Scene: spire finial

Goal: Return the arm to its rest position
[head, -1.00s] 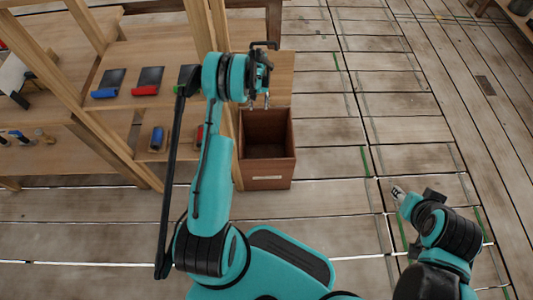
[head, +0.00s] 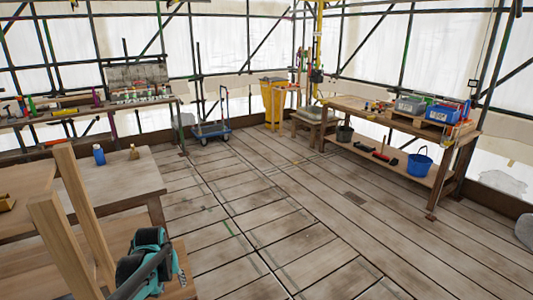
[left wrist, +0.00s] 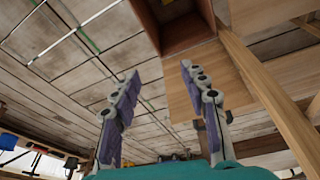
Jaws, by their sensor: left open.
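My left arm's teal and black wrist end (head: 150,258) shows at the bottom left of the head view, beside the wooden shelf frame. In the left wrist view my left gripper (left wrist: 160,72) has its two grey and purple fingers spread apart with nothing between them. A brown wooden bin (left wrist: 192,30) lies beyond the fingertips at the top of that view, apart from them. My right arm and gripper are out of view.
Wooden uprights (head: 62,235) of the shelf frame stand close to my left arm. A workbench (head: 345,104) with bins stands at the right, with a blue bucket (head: 419,165) on its lower shelf. A blue trolley (head: 212,130) stands at the back. The plank floor (head: 270,215) between is clear.

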